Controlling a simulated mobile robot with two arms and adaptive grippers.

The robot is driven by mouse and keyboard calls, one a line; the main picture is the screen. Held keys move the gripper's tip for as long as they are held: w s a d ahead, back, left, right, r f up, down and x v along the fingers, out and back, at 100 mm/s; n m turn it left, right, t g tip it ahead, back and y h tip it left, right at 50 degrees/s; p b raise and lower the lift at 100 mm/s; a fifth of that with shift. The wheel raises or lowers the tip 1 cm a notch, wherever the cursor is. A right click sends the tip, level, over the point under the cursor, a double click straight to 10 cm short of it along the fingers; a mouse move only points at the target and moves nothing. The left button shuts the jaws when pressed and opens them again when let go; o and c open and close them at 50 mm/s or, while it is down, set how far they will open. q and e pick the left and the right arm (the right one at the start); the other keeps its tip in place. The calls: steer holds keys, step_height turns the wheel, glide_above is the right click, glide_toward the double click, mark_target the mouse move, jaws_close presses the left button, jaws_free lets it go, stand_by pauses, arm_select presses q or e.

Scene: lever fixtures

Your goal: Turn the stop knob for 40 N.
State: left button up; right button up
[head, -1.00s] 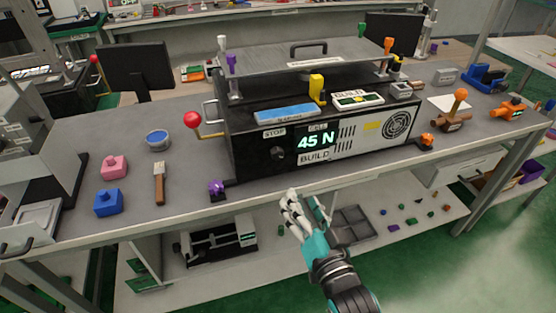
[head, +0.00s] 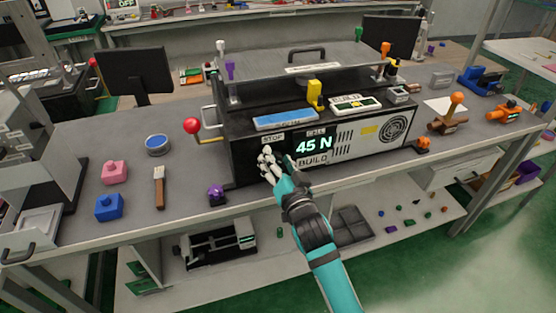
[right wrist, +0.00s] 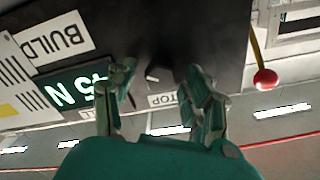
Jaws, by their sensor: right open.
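The black machine (head: 240,155) stands on the bench with its display (head: 314,144) reading 45 N. The STOP label (head: 273,139) is on its front panel, left of the display. My right gripper (head: 269,165) is open in front of the panel just below that label and hides the stop knob in the head view. In the right wrist view, my right gripper's fingers (right wrist: 160,100) stand apart, with the dark stop knob (right wrist: 152,75) and its pale mark showing between them, beside the partly covered STOP label (right wrist: 165,98). I cannot tell whether they touch it. My left gripper is not in view.
A red ball lever (head: 192,125) sticks out at the machine's left side. A purple knob (head: 217,194) is at its front left foot and an orange one (head: 423,144) at the front right. Pink (head: 114,172) and blue (head: 109,207) blocks lie left on the bench.

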jaws_close()
stand_by(0.3)
steer(key=shift+n, duration=0.3)
steer(key=shift+r+n+p, duration=0.1)
steer(key=shift+n+p, duration=0.65)
steer(key=shift+n, duration=0.15)
steer(key=shift+n+p, duration=0.6)
steer(key=shift+n, duration=1)
